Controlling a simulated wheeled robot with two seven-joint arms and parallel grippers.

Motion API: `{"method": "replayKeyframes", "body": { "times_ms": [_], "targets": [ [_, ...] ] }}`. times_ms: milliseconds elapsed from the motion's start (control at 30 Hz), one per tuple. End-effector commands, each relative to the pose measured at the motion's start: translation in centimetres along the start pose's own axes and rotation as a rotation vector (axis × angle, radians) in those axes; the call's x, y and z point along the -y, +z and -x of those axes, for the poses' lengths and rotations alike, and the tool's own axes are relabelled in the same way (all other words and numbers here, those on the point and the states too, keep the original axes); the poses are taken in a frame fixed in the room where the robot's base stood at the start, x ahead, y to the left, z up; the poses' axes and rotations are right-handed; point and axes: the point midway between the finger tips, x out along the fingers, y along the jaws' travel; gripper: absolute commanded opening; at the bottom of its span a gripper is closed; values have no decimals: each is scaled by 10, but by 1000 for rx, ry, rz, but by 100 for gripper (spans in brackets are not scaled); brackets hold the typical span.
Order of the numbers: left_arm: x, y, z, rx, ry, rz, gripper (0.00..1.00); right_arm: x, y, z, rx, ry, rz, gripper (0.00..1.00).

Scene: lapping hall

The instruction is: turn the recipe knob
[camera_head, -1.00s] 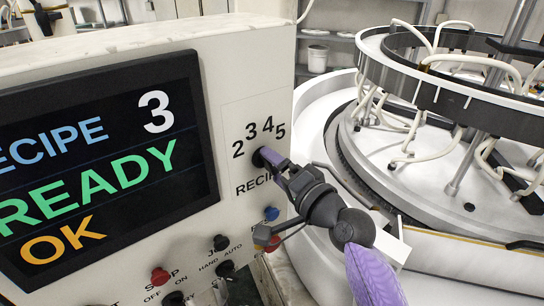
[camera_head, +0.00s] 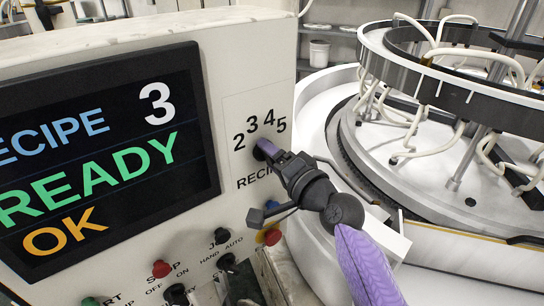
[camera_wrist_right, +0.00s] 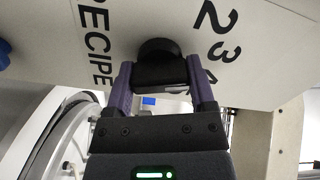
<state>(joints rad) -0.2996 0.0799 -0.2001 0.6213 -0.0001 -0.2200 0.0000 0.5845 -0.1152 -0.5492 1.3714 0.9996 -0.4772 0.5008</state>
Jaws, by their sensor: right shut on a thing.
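The recipe knob (camera_wrist_right: 158,52) is a black round knob on the white panel, ringed by the numbers 2, 3, 4 and 5. In the head view it (camera_head: 260,153) is mostly hidden behind my right gripper (camera_head: 268,149). In the right wrist view, the purple fingers of my right gripper (camera_wrist_right: 160,88) are on both sides of the knob's black grip, shut on it. The screen (camera_head: 110,150) reads recipe 3, READY and OK. My left gripper is not in view.
Below the knob, the panel carries a red button (camera_head: 161,269), a hand/auto switch (camera_head: 227,262) and other controls. A large round lapping machine (camera_head: 440,130) with white hoses stands close on the right. A white bucket (camera_head: 319,55) stands behind.

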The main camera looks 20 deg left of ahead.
Motion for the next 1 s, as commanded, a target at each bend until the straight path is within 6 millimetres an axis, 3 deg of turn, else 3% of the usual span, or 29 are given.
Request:
{"method": "replayKeyframes", "body": {
  "times_ms": [267, 1000],
  "targets": [
    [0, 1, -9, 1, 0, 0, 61, -2, 0, 0, 0, 1, 88, 12],
    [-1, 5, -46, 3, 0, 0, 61, -2, 1, 0, 1, 1, 615, 12]
  ]
}}
